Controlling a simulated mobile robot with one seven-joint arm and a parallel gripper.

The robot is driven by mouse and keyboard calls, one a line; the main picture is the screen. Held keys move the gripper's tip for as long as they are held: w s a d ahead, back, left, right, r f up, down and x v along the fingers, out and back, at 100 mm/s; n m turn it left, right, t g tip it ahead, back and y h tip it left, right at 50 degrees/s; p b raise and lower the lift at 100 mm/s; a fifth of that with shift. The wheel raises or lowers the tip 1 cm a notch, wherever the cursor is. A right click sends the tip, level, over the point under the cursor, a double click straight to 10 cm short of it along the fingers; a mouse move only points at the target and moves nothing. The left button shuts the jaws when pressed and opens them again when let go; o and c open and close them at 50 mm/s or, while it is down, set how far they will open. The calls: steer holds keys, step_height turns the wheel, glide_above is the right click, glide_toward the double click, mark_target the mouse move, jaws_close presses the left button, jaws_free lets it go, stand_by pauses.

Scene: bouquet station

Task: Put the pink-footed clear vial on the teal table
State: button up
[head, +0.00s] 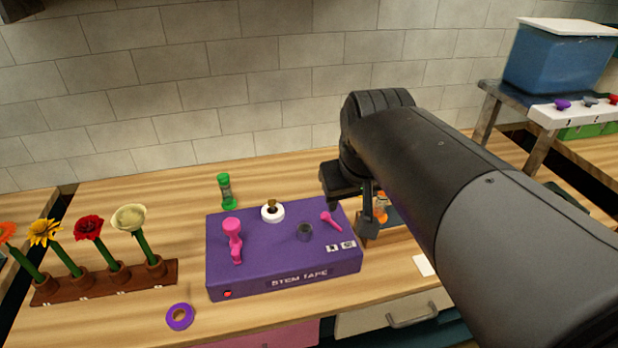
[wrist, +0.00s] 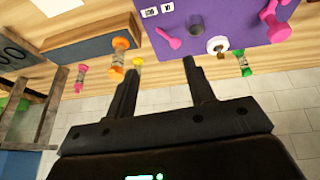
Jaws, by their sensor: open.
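A small side table (head: 492,92) with a bluish top stands at the right in the head view and may be the teal table.
An orange-ended vial (wrist: 119,56) and a yellow one (wrist: 138,64) are near the left finger. A green vial (head: 226,191) stands behind the purple stem tape box (head: 285,282). A blue bin (head: 560,60) occupies the side table. Flowers (head: 90,228) stand left.

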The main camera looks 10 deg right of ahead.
steer(key=s+a+f, duration=0.3)
steer(key=s+f, duration=0.1)
steer(key=s, duration=0.2)
steer(key=shift+s+f+t+y, duration=0.2)
steer(key=shift+s+t+y, duration=0.2)
stand_by(0.8)
